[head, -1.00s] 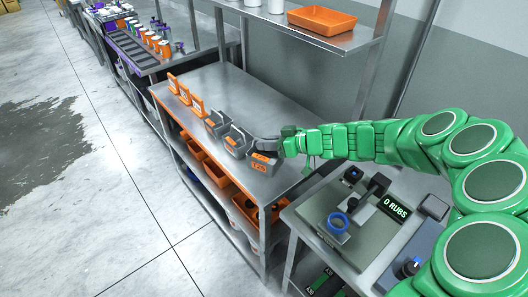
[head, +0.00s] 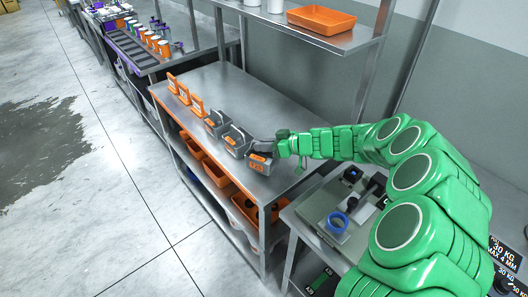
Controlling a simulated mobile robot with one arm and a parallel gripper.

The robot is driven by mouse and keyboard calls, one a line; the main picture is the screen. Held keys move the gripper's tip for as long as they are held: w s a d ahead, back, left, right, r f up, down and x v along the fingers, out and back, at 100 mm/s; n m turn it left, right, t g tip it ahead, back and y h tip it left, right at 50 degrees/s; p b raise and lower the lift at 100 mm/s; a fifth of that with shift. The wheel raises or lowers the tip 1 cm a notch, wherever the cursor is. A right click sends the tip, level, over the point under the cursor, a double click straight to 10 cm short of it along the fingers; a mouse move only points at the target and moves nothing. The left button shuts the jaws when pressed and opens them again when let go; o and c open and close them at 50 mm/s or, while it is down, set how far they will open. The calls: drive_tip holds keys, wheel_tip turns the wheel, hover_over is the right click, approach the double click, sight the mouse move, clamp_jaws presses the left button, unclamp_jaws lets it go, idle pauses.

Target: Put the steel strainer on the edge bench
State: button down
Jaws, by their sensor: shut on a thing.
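My gripper (head: 270,146) is low over the steel bench (head: 285,105), at the near end of a row of grey pieces. It is shut on the nearest one, a grey piece with an orange label (head: 257,166), close to the bench's front edge. The fingertips are small and partly hidden in this view. Two similar grey pieces, one with a thin loop handle (head: 236,142) and one farther back (head: 215,123), stand beside it. I cannot make out clearly which object is the steel strainer, or whether the held piece touches the bench top.
Orange bins (head: 214,172) fill the shelf below. An orange tray (head: 321,20) sits on the upper shelf. A device with a blue ring (head: 337,222) stands on the near-right table. The bench's back half is clear.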

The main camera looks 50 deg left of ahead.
sight(251, 152)
drive_tip(key=shift+f, duration=1.6)
drive_tip(key=c, duration=1.1)
unclamp_jaws()
drive_tip(key=v, duration=1.2)
drive_tip(key=shift+r, duration=0.2)
